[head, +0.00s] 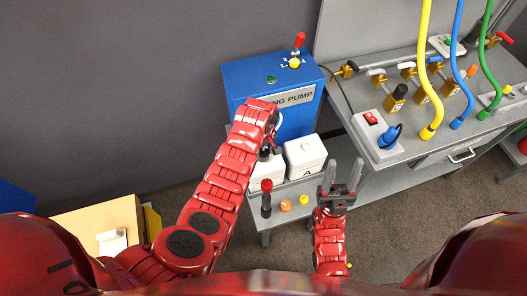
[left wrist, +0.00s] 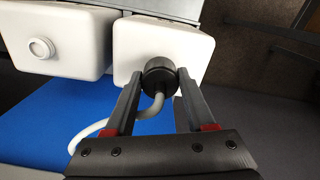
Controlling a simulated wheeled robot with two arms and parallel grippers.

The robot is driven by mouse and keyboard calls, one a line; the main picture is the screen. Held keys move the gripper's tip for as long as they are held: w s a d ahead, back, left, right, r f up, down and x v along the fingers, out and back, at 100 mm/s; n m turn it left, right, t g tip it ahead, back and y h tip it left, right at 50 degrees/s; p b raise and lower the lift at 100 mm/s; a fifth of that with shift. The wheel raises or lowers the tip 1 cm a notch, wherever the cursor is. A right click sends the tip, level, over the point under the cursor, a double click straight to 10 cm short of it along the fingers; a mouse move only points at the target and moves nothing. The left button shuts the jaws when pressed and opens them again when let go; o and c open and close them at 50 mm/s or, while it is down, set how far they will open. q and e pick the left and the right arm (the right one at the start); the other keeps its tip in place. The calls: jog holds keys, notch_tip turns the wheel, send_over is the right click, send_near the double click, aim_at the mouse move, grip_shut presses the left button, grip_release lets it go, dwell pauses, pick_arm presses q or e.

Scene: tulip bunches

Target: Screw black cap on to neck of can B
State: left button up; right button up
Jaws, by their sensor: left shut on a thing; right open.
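Can B, the unlabelled white can (head: 265,172), stands on the low shelf, partly hidden by my left arm; it also shows in the left wrist view (left wrist: 190,42). The black cap (left wrist: 158,76) with a grey hose (left wrist: 150,112) is over it, in line with where its neck would be. The neck is hidden, so I cannot tell how far the cap is seated. My left gripper (head: 268,147) is shut on the cap, fingers on both sides. My right gripper (head: 343,165) is open and empty, right of the cans, fingers pointing up in the picture.
White can A (head: 306,157) stands close beside, its bare neck (left wrist: 41,48) visible. The blue pump (head: 262,84) is behind. A red-knobbed black handle (head: 266,198), orange cap (head: 285,205) and yellow cap (head: 304,199) are in front. A grey bench (head: 400,160) is at right.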

pick_arm(q)
jog(key=shift+f+b, duration=0.4)
jog(key=shift+f, duration=0.35)
jog(key=shift+f+m+b, duration=0.15)
jog(key=shift+m+b, duration=0.45)
jog(key=shift+m, duration=0.1)
jog(key=m+b, duration=0.2)
jog(key=m, duration=0.1)
jog(key=shift+m, duration=0.4)
jog(key=shift+r, duration=0.2)
